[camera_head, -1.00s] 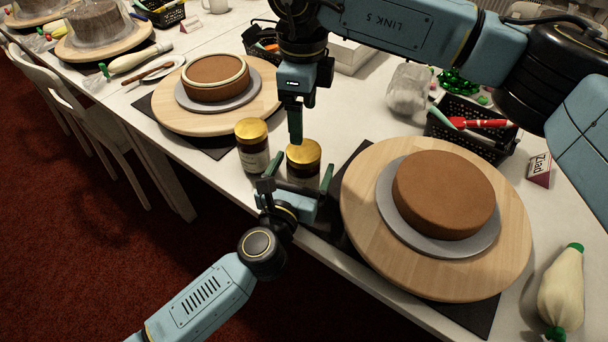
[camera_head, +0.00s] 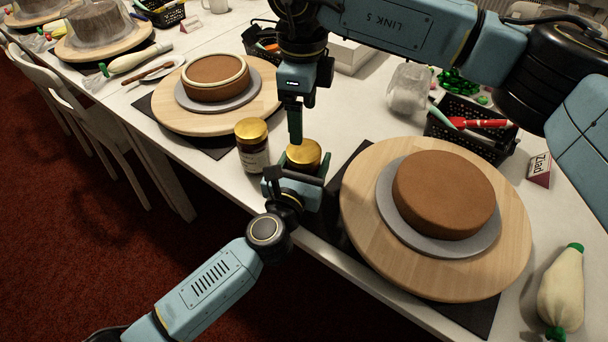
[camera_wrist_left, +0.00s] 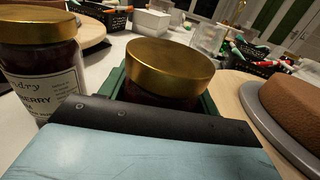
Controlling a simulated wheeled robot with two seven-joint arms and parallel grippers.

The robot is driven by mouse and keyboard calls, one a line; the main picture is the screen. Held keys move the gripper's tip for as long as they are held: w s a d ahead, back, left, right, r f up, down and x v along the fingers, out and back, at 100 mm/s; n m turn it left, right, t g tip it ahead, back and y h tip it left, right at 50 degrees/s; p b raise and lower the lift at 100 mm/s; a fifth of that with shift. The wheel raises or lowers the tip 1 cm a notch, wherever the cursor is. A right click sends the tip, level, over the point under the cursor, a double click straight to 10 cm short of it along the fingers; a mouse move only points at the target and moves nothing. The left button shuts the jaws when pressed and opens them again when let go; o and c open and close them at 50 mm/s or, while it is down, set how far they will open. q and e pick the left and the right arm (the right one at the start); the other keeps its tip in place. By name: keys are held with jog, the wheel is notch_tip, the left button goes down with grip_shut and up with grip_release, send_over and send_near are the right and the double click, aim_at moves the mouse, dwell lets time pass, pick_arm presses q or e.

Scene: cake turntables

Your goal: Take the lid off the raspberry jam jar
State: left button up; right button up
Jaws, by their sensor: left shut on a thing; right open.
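Two dark jars with gold lids stand side by side at the table's front edge. The left jar (camera_head: 253,158) has a pale label; in the left wrist view its label (camera_wrist_left: 45,95) reads partly "BERRY". The other jar's gold lid (camera_head: 303,152) is on; it also shows in the left wrist view (camera_wrist_left: 169,66). My left gripper (camera_head: 293,178) is shut around this jar's body below the lid, green fingers on both sides. Its label is hidden, so I cannot read its flavour. My right gripper (camera_head: 295,122) is open, pointing down just above and behind that lid.
A brown cake on a wooden turntable (camera_head: 365,245) stands close to the right of the jars. Another cake turntable (camera_head: 165,110) is at the back left. A black basket (camera_head: 470,145), a clear container (camera_head: 408,90) and a piping bag (camera_head: 562,290) are to the right.

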aim_at(304, 150)
pick_arm(q)
grip_shut()
pick_arm(e)
jog(key=shift+m, duration=0.3)
jog(key=m, duration=0.3)
jog(key=shift+m, duration=0.4)
jog(key=m, duration=0.5)
jog(key=shift+m, duration=0.3)
jog(key=m, duration=1.2)
jog(key=shift+m, duration=0.3)
jog(key=shift+f, duration=4.05)
jog(key=shift+c, duration=0.3)
